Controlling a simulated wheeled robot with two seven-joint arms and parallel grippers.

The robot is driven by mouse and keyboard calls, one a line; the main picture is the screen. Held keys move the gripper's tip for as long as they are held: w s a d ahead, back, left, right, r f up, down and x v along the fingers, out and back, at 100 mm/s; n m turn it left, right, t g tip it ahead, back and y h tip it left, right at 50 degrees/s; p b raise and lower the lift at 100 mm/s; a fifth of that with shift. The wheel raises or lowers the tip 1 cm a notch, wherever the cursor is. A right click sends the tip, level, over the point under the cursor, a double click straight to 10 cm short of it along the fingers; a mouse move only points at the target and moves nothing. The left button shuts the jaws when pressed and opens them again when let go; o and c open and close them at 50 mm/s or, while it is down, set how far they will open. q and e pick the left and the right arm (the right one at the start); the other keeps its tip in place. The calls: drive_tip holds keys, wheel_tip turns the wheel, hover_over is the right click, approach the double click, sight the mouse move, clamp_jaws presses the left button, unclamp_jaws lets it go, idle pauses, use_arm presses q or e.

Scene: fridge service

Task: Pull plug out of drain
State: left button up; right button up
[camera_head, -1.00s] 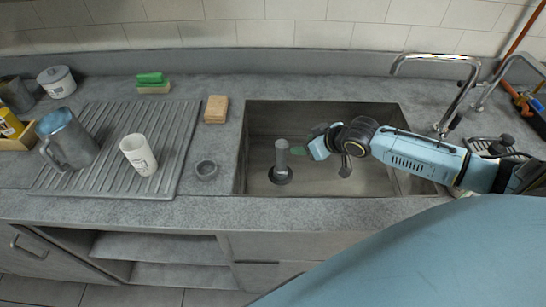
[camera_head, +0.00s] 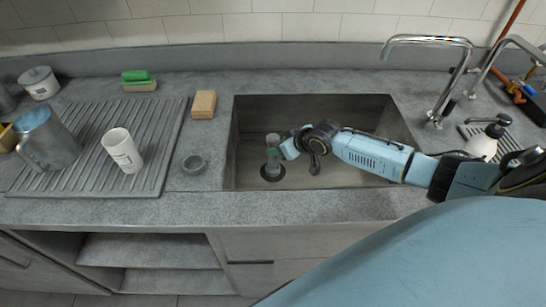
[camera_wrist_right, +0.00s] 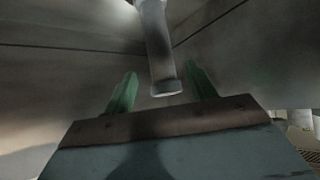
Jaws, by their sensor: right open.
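The plug (camera_head: 272,140) is a grey upright cylinder standing in the dark drain (camera_head: 265,178) at the left of the sink (camera_head: 340,180). My right gripper (camera_head: 274,153) reaches into the sink from the right, with its green fingers at the plug. In the right wrist view, the plug (camera_wrist_right: 158,55) shows between the two spread fingers of the open gripper (camera_wrist_right: 162,80). A gap shows on each side of it there. The lower end of the plug and part of the drain are hard to make out. My left gripper is not in view.
The sink walls surround my gripper.

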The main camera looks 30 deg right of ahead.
drive_tip(key=b+x, duration=0.1)
drive_tip(key=x, duration=0.3)
drive_tip(key=shift+w+a+f, duration=0.15)
drive_tip(key=shift+a, duration=0.05)
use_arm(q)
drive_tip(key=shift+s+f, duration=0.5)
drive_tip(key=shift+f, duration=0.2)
